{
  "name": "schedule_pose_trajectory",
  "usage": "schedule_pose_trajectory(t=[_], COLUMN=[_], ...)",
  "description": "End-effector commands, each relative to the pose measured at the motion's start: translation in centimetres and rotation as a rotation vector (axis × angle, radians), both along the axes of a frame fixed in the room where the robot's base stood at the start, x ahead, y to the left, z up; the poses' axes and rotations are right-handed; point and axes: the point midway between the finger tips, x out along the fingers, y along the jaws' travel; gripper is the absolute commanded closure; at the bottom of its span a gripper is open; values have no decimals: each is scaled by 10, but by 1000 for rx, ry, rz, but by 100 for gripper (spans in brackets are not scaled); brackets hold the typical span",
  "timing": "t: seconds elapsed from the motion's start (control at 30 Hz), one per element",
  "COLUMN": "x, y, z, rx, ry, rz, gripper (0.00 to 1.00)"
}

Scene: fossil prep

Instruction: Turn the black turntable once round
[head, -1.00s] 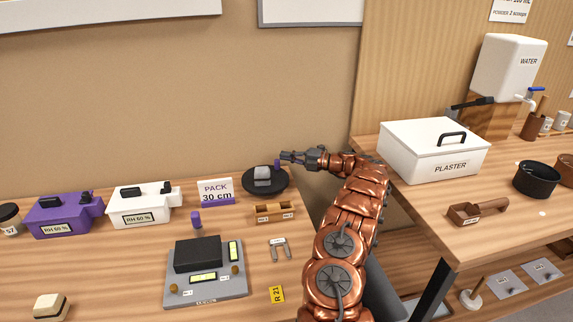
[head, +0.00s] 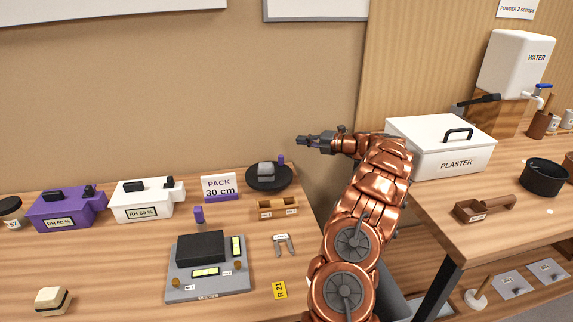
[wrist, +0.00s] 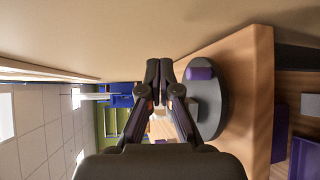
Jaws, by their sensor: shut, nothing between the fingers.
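The black turntable (head: 254,184) is a round dark disc at the back right of the left bench. A grey block (head: 266,169) sits on it, and a short purple peg (head: 281,159) stands at its back right rim. My gripper (head: 300,142) is shut and empty, above and to the right of the peg, apart from it. In the wrist view the fingertips (wrist: 159,66) are together, left of the purple peg (wrist: 199,73). The turntable rim (wrist: 221,108) shows at right there, with the block partly hidden behind a finger.
A wooden holder (head: 277,208) stands just in front of the turntable, and the PACK 30 cm sign (head: 220,187) is left of it. A grey device (head: 207,280) lies nearer. The white PLASTER box (head: 440,147) stands on the right bench. The wall (head: 180,110) is close behind.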

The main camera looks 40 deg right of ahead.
Motion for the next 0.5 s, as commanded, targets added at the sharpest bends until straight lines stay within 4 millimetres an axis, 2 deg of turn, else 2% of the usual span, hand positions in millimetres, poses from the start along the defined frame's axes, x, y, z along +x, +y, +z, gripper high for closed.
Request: schedule_pose_trajectory(t=[0.27,0.5], x=[-26,-49], y=[-9,-5], z=[-15,-28], rx=[-183,-357], ry=[67,128], rz=[-90,-122], gripper=[100,100])
